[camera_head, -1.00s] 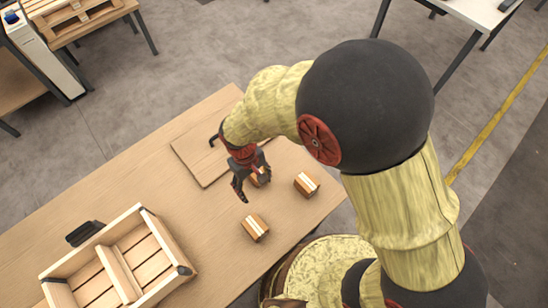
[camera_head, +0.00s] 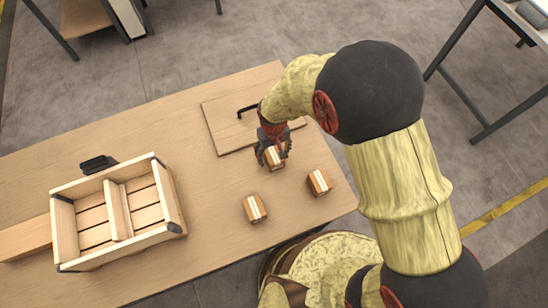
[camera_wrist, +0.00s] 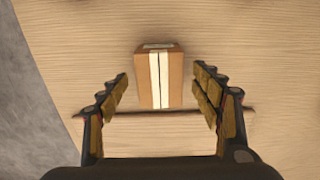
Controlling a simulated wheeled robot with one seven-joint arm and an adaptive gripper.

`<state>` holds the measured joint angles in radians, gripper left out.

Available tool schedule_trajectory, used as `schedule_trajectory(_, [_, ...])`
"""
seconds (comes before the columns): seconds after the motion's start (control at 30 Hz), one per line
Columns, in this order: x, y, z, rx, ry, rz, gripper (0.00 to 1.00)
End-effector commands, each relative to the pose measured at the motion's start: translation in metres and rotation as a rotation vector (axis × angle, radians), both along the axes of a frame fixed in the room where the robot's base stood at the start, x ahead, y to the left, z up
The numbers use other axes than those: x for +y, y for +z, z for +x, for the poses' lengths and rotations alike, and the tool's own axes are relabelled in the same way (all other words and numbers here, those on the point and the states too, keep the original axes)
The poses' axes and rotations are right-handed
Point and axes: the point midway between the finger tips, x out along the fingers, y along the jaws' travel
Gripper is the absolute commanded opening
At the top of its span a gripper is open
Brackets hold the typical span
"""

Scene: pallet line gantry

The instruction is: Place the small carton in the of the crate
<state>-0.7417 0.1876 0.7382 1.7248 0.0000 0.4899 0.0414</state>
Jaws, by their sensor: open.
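A small brown carton (camera_head: 275,160) with a white stripe stands on the table under my gripper (camera_head: 272,158). In the wrist view the carton (camera_wrist: 158,78) lies between and a little beyond the fingertips of my gripper (camera_wrist: 160,85). My gripper is open, with a gap on either side of the carton. Two similar cartons stand nearby: one at the right (camera_head: 319,183) and one nearer the crate (camera_head: 255,208). The wooden crate (camera_head: 118,183) sits at the left of the table, with a divider making two compartments. Both compartments look empty.
A wooden board (camera_head: 228,125) with a black handle (camera_head: 248,110) lies behind my gripper. A black object (camera_head: 98,164) is at the crate's back side. A wooden block (camera_head: 25,240) lies left of the crate. The tabletop between crate and cartons is clear.

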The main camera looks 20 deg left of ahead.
Motion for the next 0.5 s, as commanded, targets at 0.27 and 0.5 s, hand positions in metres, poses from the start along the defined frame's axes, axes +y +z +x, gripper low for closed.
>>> schedule_trajectory(0.27, [0.0, -0.035, 0.001, 0.0, 0.0, -0.001, 0.65])
schedule_trajectory(0.5, [0.0, -0.034, 0.001, -0.001, 0.0, -0.001, 0.62])
